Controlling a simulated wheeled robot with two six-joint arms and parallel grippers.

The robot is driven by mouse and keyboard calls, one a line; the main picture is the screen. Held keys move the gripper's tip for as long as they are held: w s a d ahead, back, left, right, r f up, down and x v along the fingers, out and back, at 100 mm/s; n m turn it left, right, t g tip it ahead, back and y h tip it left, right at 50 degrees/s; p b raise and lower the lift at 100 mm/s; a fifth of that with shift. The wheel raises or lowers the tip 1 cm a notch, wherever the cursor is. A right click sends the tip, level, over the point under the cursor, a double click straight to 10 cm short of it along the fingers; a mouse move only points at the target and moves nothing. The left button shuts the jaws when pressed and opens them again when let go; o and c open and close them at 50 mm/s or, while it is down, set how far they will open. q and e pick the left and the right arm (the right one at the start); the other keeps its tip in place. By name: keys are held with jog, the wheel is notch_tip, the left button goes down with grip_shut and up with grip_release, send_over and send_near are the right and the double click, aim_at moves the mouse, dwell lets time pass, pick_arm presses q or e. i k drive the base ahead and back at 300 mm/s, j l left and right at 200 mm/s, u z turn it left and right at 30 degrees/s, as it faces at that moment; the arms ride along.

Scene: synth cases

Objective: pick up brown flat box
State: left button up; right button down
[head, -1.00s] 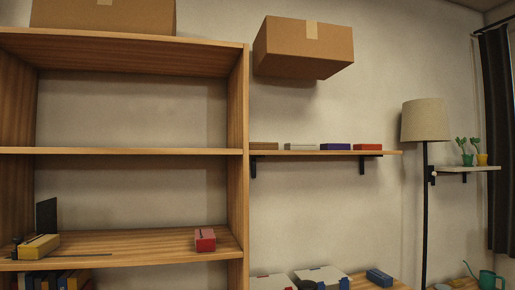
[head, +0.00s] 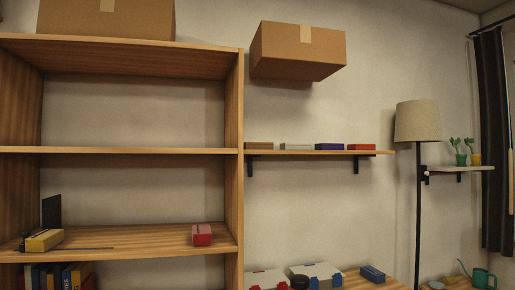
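The brown flat box (head: 259,145) lies at the left end of the wall shelf (head: 315,152), close to the bookcase's right side panel. To its right on the same shelf lie a grey flat box (head: 296,146), a blue one (head: 329,146) and a red one (head: 360,147), with small gaps between them. Neither of my grippers shows in the head view.
A wooden bookcase (head: 233,170) fills the left; it holds a red box (head: 202,235) and a yellow item (head: 44,240). A large cardboard box (head: 298,52) is above the wall shelf. A floor lamp (head: 417,121) stands right of it. Below are white boxes (head: 318,273) and a blue box (head: 372,274).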

aim_at(258, 146)
jog(key=i+l, duration=0.1)
jog(key=l, duration=0.25)
jog(key=i+l+u, duration=0.1)
jog(key=l, duration=0.3)
jog(key=i+l, duration=0.1)
jog(key=l, duration=0.3)
jog(key=i+l+u, duration=0.1)
jog(key=l, duration=0.25)
